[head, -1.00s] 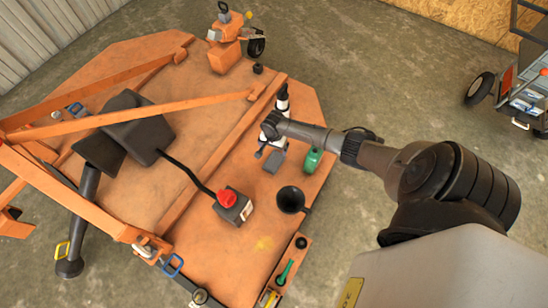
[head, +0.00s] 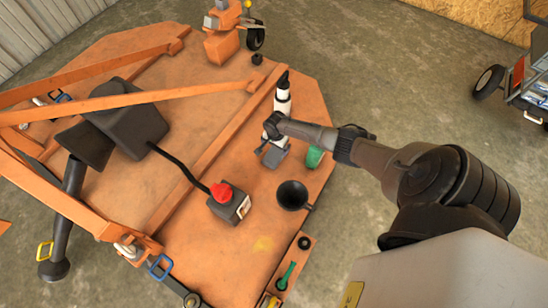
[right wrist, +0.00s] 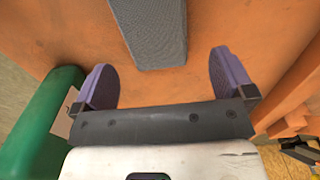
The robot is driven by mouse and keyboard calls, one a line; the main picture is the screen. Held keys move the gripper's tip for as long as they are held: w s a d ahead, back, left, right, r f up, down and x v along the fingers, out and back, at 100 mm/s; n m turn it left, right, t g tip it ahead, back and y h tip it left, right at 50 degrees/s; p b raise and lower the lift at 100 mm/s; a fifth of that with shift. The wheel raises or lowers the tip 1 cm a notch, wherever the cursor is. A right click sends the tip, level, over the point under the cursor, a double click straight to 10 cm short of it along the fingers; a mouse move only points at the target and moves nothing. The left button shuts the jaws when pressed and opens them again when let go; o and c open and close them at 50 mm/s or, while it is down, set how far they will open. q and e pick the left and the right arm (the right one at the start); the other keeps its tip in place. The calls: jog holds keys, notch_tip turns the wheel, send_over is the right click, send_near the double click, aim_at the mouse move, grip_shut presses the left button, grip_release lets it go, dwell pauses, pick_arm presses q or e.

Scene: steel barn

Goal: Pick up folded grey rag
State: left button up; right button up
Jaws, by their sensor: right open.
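The folded grey rag (head: 274,157) lies flat on the orange deck in the head view, just in front of the white bottle. In the right wrist view the rag (right wrist: 152,30) is a grey textured strip reaching in from the top edge, its near end just beyond the fingertips. My right gripper (right wrist: 161,66) is open and empty, with its two purple fingers to the left and right of the rag's line. In the head view the right gripper (head: 273,143) is over the rag's far end and partly hides it. My left gripper is not in view.
A white bottle (head: 283,100) stands close behind the gripper. A green container (head: 315,157) is close on the right and fills the left side of the wrist view (right wrist: 40,125).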

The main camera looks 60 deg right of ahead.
aim_at(276, 151)
jog(key=shift+f+b, duration=0.9)
notch_tip(276, 151, down, 4)
jog(key=b, duration=0.3)
jog(key=shift+s+d+r, duration=0.15)
jog(key=shift+r, duration=0.1)
jog(key=shift+c, duration=0.4)
jog(key=shift+c, duration=0.6)
jog(key=c, duration=0.6)
jog(key=shift+c, duration=0.9)
